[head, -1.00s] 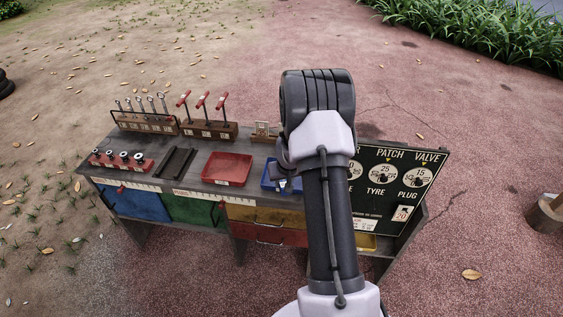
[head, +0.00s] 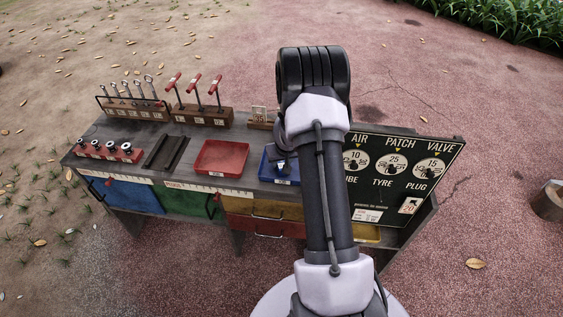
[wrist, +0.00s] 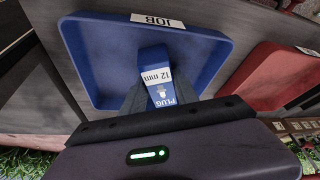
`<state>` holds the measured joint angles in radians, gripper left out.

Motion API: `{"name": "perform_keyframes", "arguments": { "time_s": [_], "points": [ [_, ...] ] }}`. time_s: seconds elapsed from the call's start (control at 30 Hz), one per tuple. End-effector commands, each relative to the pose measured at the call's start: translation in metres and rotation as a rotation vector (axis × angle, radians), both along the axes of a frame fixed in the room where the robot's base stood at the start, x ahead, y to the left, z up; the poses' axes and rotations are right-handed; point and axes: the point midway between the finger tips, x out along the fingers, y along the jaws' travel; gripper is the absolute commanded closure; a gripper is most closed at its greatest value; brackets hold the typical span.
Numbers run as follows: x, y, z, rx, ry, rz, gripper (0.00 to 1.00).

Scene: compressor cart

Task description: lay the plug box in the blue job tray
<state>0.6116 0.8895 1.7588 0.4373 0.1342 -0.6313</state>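The plug box (wrist: 156,68) is a small blue box with a white label reading "12 mm" and "PLUG". My gripper (wrist: 160,92) is shut on it, with a dark finger against each side. The blue job tray (wrist: 85,55) lies under and around the box in the wrist view, with a "JOB" label on its rim. In the head view the tray (head: 268,178) is on the bench, partly hidden behind my arm, with my gripper (head: 281,168) over it. I cannot tell whether the box touches the tray floor.
A red tray (head: 221,157) sits left of the blue tray. Black rails (head: 165,152), a red socket holder (head: 110,151) and racks of tools (head: 200,114) stand further left. A black price board (head: 400,180) stands at right, close to my arm.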

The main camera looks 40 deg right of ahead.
Motion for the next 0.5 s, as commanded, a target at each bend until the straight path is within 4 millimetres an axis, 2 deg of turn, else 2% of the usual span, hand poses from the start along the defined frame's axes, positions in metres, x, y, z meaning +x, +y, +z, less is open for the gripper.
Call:
{"name": "perform_keyframes", "arguments": {
  "time_s": [0.03,0.07,0.33,0.43,0.5],
  "points": [
    [0.000,0.000,0.000,0.001,0.000,0.000,0.50],
    [0.000,0.000,0.000,0.001,0.000,0.000,0.46],
    [0.000,0.000,0.004,0.002,0.001,0.000,0.46],
    [-0.005,0.003,0.023,0.000,0.000,0.000,0.46],
    [-0.012,0.006,0.043,0.000,-0.001,0.000,0.46]
  ]
}}
